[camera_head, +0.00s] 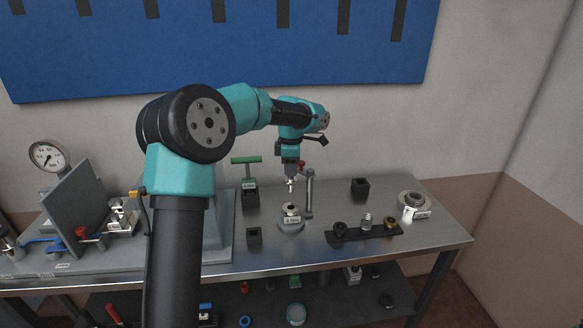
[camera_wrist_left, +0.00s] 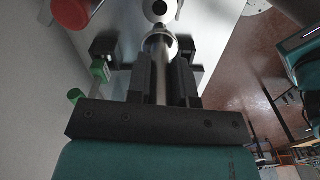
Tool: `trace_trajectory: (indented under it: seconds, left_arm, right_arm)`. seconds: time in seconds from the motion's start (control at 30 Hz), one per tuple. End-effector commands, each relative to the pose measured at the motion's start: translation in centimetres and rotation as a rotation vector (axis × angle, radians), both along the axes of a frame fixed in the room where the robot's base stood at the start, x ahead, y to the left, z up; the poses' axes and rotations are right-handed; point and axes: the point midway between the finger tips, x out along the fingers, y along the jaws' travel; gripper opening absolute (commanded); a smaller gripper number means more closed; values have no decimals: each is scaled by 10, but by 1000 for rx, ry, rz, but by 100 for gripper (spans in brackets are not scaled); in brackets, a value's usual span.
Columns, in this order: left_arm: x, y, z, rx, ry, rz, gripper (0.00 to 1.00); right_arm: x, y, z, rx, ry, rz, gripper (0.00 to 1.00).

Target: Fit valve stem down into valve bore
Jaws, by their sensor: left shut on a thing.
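My left gripper (camera_head: 290,178) points down over the bench and is shut on the valve stem (camera_head: 290,187), a slim metal piece. In the left wrist view the stem (camera_wrist_left: 159,58) shows as a silvery shaft with a wider collar between the dark fingers of the left gripper (camera_wrist_left: 161,82). The round pale valve body (camera_head: 291,224) with a label stands on the bench below the gripper, apart from the stem. The dark round opening of the valve bore (camera_wrist_left: 160,8) shows just beyond the stem's end in the left wrist view. My right gripper is not in view.
A thin upright post (camera_head: 309,195) stands close to the right of the stem. A green-handled block (camera_head: 249,193) is to the left. A dark strip (camera_head: 362,232) with several small parts and a labelled round part (camera_head: 413,203) lie to the right. Bare bench (camera_head: 335,200) lies between.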

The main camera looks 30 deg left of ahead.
Motion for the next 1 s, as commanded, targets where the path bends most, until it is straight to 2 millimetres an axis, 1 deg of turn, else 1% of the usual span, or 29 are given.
trace_trajectory:
  seconds: [0.7, 1.0]
  left_arm:
    - [0, 0, -49, 0, 0, 0, 0]
    - [0, 0, -54, 0, 0, 0, 0]
  right_arm:
    - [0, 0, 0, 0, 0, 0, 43]
    - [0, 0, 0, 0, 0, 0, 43]
